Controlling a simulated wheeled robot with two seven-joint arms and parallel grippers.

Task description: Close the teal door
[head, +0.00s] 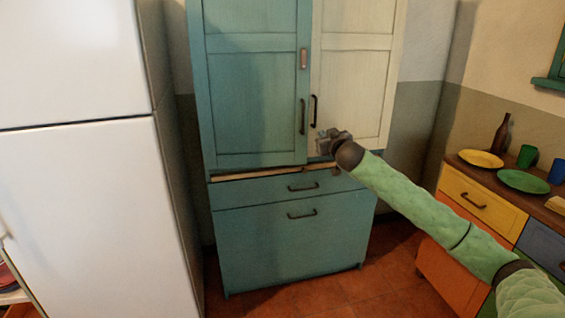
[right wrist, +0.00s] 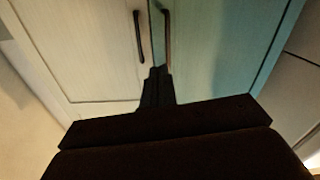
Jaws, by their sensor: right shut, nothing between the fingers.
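The teal door (head: 255,105) is the left upper door of a tall cabinet, with a dark handle (head: 302,117) near its right edge. Its bottom edge shows a thin pale wooden strip below it; I cannot tell whether it stands slightly ajar. In the right wrist view the teal door (right wrist: 220,55) is at right and its handle (right wrist: 167,38) near the middle. My right gripper (head: 325,141) is shut and empty, in front of the lower part of the white door near the teal door's edge; it also shows in the right wrist view (right wrist: 157,75). My left gripper is not in view.
The white door (head: 355,75) is beside the teal door, with its own handle (head: 314,110). Teal drawers (head: 290,240) are below. A white fridge (head: 75,200) stands at left. A low colourful cabinet (head: 480,205) with plates, cups and a bottle stands at right.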

